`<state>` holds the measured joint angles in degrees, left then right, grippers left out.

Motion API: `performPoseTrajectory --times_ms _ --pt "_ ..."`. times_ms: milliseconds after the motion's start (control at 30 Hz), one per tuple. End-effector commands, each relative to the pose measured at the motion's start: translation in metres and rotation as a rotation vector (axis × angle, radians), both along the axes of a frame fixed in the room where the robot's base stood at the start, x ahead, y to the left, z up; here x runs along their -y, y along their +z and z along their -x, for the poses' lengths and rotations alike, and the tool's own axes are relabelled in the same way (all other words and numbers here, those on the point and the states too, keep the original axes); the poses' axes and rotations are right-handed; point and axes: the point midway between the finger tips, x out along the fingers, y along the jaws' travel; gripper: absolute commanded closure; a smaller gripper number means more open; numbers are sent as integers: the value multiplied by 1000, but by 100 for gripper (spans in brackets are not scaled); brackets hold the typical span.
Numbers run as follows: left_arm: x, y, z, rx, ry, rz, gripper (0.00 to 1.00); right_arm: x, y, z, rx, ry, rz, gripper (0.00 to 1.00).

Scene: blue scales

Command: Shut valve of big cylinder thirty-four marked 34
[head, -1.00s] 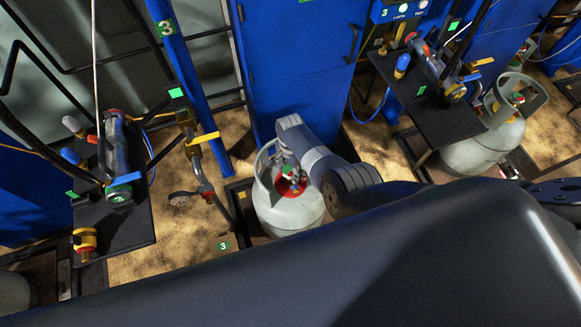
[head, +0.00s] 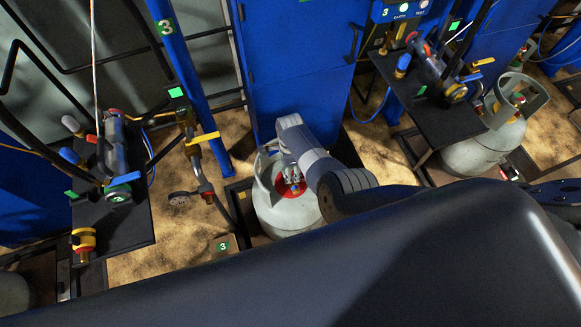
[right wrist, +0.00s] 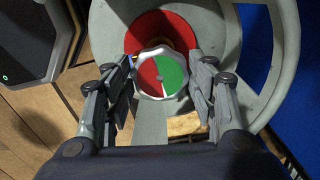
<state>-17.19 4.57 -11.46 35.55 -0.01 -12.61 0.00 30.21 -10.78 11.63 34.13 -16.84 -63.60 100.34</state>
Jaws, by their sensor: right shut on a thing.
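A grey gas cylinder (head: 286,214) with a protective collar stands upright on a dark platform in the middle of the head view. Its round valve handwheel (right wrist: 162,74), half red and half green with a white rim, sits over a red disc inside the collar. My right gripper (head: 292,178) reaches down into the collar from the right. In the right wrist view its fingers (right wrist: 163,88) stand on both sides of the handwheel and grip it. The number 34 is not readable. My left gripper is not in view.
The grey collar (right wrist: 285,45) closely surrounds the gripper. A blue cabinet (head: 300,90) stands behind the cylinder. Black benches with fittings stand left (head: 135,225) and right (head: 435,120). A second grey cylinder (head: 485,148) stands at the right. A green "3" tag (head: 222,246) lies near the floor.

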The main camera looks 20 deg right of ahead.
Motion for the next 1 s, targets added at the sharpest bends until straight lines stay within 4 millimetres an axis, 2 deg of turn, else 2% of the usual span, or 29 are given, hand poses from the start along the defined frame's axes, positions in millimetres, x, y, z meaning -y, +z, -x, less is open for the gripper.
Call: performPoseTrajectory --times_ms 367,400,500,1000 --pt "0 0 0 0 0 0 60 0 -1 1 -1 -5 0 72" --pt "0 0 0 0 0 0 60 0 -1 1 -1 -5 0 46" --pt "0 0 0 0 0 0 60 0 -1 1 -1 -5 0 28" --pt "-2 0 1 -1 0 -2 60 0 4 -1 1 -4 0 28"
